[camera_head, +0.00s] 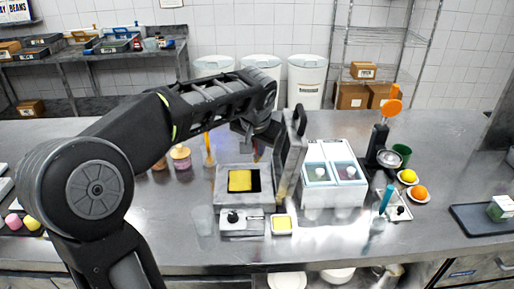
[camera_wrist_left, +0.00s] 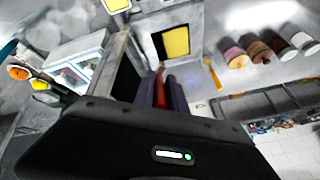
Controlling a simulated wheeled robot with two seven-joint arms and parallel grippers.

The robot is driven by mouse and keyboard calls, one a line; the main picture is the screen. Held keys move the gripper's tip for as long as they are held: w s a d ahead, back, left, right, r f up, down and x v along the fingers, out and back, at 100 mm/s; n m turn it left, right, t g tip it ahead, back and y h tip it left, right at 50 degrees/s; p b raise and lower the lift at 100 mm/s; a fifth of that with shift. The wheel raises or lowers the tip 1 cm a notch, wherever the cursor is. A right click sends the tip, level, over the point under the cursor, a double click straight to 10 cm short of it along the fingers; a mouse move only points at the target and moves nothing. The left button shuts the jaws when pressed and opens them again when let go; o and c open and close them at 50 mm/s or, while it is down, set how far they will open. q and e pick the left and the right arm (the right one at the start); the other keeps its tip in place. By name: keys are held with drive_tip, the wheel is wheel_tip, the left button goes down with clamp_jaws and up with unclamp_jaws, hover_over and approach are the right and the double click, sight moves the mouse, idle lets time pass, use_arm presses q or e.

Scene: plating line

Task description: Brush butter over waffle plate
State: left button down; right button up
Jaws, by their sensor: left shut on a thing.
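The waffle maker (camera_head: 226,172) stands open, its lid (camera_head: 292,158) raised on the right. Its lower plate (camera_head: 240,181) shows a yellow square in a dark surround; the plate is also in the left wrist view (camera_wrist_left: 175,42). A small white dish of yellow butter (camera_head: 282,224) sits in front. My left gripper (camera_head: 257,148) is above the back of the waffle maker, left of the lid. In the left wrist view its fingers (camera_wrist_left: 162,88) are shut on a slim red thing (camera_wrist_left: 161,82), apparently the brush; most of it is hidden. My right gripper is out of view.
An orange utensil (camera_head: 209,150) stands behind left, near jars (camera_head: 181,158). A clear cup (camera_head: 203,220) is front left. A white two-bin container (camera_head: 333,188) is close to the lid's right. Lemon (camera_head: 409,176) and orange (camera_head: 420,193) lie farther right.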

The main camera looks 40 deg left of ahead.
use_arm(q)
drive_tip(key=shift+s+a+f, duration=0.1)
drive_tip(key=shift+s+f, duration=0.05)
drive_tip(key=shift+s, duration=0.05)
drive_tip(key=shift+n+y, duration=0.3)
drive_tip(key=shift+w+a, duration=0.1)
drive_tip(key=shift+a, duration=0.15)
drive_tip(key=shift+d, duration=0.1)
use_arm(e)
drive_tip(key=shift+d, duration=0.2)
